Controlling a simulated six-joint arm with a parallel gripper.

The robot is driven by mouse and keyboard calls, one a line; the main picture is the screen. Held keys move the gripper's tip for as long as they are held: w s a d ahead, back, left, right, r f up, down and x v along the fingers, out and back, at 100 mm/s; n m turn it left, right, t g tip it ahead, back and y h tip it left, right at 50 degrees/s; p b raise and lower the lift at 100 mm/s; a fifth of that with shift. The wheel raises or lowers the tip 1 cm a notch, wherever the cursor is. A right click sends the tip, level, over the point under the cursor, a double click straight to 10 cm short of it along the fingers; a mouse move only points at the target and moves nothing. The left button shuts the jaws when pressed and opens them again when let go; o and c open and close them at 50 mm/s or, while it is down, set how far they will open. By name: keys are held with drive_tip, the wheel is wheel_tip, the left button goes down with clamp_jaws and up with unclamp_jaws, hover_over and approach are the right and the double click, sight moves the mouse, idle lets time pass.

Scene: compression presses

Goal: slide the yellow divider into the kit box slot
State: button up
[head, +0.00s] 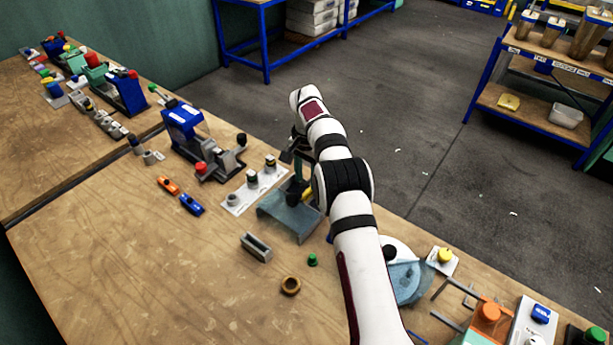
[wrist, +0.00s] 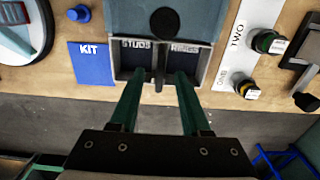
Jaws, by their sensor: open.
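The kit box (head: 288,220) is a grey-blue tray at the bench's edge. In the wrist view, the kit box (wrist: 207,87) shows two compartments marked STUDS and RINGS, under a blue-grey panel with a black round spot. A narrow dark upright piece (wrist: 159,65) stands at the middle between them; I cannot tell whether it is the divider. A small yellow patch (head: 307,192) shows beside my arm over the box, too small to identify. My gripper (wrist: 159,76) is open, its green fingers apart at the box's front, one on each side of the dark piece.
A white plate with several posts (head: 252,188) stands left of the box. A grey slotted block (head: 256,247), a brown ring (head: 290,285) and a green knob (head: 312,260) lie in front. A blue KIT card (wrist: 92,62) is beside the box. The front-left bench is clear.

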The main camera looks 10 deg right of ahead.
wheel_tip(320, 180, up, 8)
drive_tip(key=shift+f, duration=0.25)
drive_tip(key=shift+r, duration=0.1)
drive_tip(key=s+r+n, duration=0.2)
drive_tip(key=s+r, duration=1.1)
drive_tip(key=s, duration=0.3)
drive_tip(key=s+f+y, duration=0.1)
drive_tip(key=s+f, duration=0.2)
drive_tip(key=s, duration=1.1)
drive_tip(key=s+a+f+n, duration=0.1)
drive_tip(key=s+f, duration=0.2)
drive_tip(key=s, duration=1)
drive_tip(key=shift+s+y, duration=0.35)
drive_tip(key=shift+y, duration=0.05)
drive_tip(key=shift+o, duration=0.3)
drive_tip(key=shift+a+r, duration=0.1)
